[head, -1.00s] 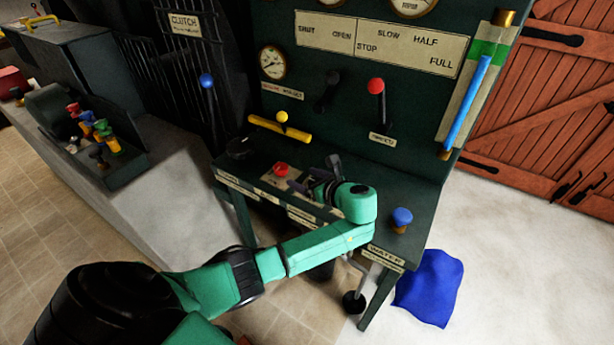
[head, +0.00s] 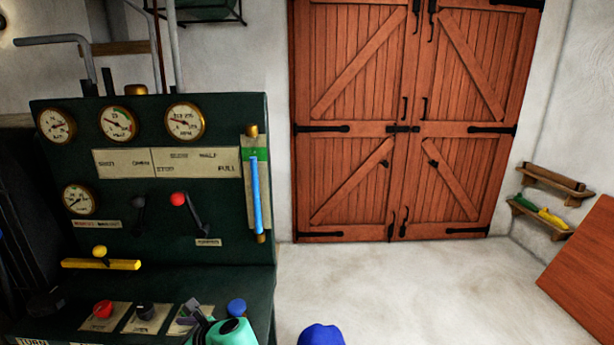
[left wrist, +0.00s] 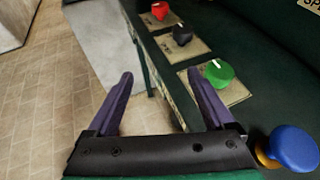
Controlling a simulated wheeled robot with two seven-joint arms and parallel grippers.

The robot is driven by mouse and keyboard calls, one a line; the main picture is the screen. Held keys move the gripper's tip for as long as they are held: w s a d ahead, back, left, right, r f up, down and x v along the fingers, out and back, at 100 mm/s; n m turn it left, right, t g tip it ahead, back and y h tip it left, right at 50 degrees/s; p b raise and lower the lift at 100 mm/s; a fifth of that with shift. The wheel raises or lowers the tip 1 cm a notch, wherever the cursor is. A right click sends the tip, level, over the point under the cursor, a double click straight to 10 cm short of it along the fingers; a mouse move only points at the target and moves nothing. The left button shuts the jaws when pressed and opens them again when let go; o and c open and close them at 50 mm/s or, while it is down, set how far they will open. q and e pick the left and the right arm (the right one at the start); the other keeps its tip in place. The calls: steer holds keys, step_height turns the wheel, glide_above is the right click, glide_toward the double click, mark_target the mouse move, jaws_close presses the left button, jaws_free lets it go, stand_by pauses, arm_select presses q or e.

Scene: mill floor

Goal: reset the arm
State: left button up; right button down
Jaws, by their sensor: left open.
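My left gripper (head: 193,310) is at the bottom of the head view, over the right part of the green console's ledge. Its jaws are open and empty in the left wrist view (left wrist: 160,74). A green knob (left wrist: 218,73) on a pale plate lies just right of the right finger there. A black knob (left wrist: 182,35) and a red knob (left wrist: 160,10) lie farther off in the same row. A blue knob (left wrist: 293,148) with a brass stem is right of the gripper base. In the head view my gripper hides the green knob. My right gripper is not in view.
The console's upright panel (head: 150,225) carries gauges, a red-tipped lever (head: 178,199) and a yellow bar (head: 100,264). A blue object (head: 321,335) shows at the bottom edge. Red wooden doors (head: 400,150) stand behind. The pale floor (head: 400,285) before them is clear.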

arm_select(q)
steer(key=s+d+f+n+g+h, duration=0.1)
steer(key=s+d+f+n+h, duration=0.35)
steer(key=s+n, duration=0.2)
steer(key=s+d+f+n+h, duration=0.3)
steer(key=s+f+n+h, duration=0.25)
steer(key=s, duration=0.25)
steer(key=s+r+n+h, duration=0.2)
steer(key=s+r+n, duration=0.1)
steer(key=s+n, duration=0.4)
steer(key=s+f+g, duration=0.1)
steer(key=s+f, duration=0.1)
steer(key=f, duration=1.1)
steer(key=s+f, duration=0.2)
steer(key=f, duration=1)
steer(key=s+a+f+g, duration=0.1)
steer(key=s+a+f, duration=0.2)
steer(key=s+f, duration=0.9)
steer(key=s, duration=0.3)
steer(key=shift+s+f+g, duration=0.25)
steer(key=shift+g, duration=0.05)
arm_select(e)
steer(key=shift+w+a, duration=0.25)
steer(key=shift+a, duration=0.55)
